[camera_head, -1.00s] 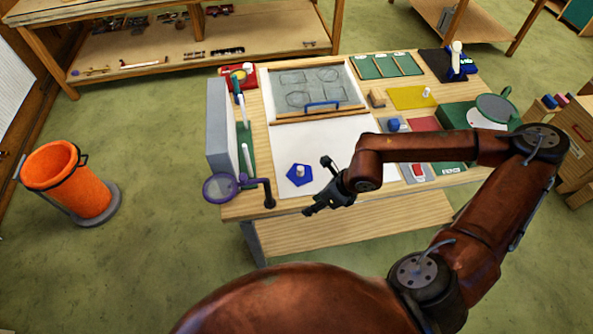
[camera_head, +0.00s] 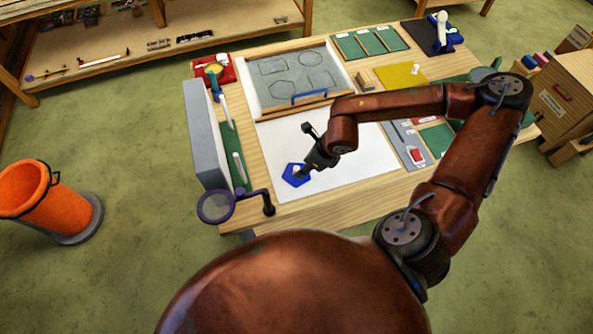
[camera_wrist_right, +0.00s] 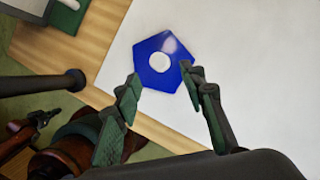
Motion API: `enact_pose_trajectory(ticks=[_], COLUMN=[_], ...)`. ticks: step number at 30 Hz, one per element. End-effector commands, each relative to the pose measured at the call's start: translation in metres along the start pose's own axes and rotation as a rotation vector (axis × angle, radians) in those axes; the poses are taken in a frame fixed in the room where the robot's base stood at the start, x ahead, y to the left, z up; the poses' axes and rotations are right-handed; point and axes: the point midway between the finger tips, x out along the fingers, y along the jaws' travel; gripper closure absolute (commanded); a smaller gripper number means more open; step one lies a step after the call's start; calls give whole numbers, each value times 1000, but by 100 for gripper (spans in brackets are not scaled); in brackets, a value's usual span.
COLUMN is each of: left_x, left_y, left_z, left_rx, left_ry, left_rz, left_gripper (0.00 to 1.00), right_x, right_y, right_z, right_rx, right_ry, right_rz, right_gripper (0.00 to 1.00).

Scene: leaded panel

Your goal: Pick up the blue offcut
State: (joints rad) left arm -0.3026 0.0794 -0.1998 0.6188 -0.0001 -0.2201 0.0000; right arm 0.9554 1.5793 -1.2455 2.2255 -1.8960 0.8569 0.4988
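The blue offcut is a flat blue pentagon (camera_head: 290,180) with a white round knob on it. It lies on the white sheet (camera_head: 340,175) on the workbench. My right gripper (camera_head: 303,171) is over the offcut and partly hides it in the head view. In the right wrist view the blue offcut (camera_wrist_right: 172,76) lies just beyond the fingertips, its white knob (camera_wrist_right: 159,62) facing up. The right gripper (camera_wrist_right: 160,82) is open there, with nothing between its fingers. The height of the fingertips above the offcut is hard to tell. My left gripper is not in view.
A purple-rimmed magnifier (camera_head: 216,207) on a dark post stands at the bench's near left corner. A grey upright block (camera_head: 205,135) lines the left edge. A framed pattern panel (camera_head: 298,75) lies behind the sheet. An orange bin (camera_head: 25,195) stands on the floor at left.

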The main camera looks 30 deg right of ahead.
Motion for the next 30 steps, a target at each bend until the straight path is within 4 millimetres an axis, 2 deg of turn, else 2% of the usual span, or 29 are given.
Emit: enact_pose_trajectory(ticks=[4, 10, 15, 19, 30], left_x=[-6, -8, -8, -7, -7], left_y=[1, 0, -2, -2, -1], left_z=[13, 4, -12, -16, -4], left_rx=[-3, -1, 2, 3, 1], left_ry=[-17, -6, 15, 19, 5], left_rz=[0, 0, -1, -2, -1], left_gripper=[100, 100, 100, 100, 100], right_x=[18, 44, 50, 49, 49], right_y=[1, -1, -2, -2, -2], right_z=[10, 10, 9, 9, 8], right_rx=[-5, -2, 0, 0, 2], right_ry=[-2, -1, -1, -1, 0], right_rz=[4, 3, 0, 0, 0], right_gripper=[62, 62, 62, 62, 87])
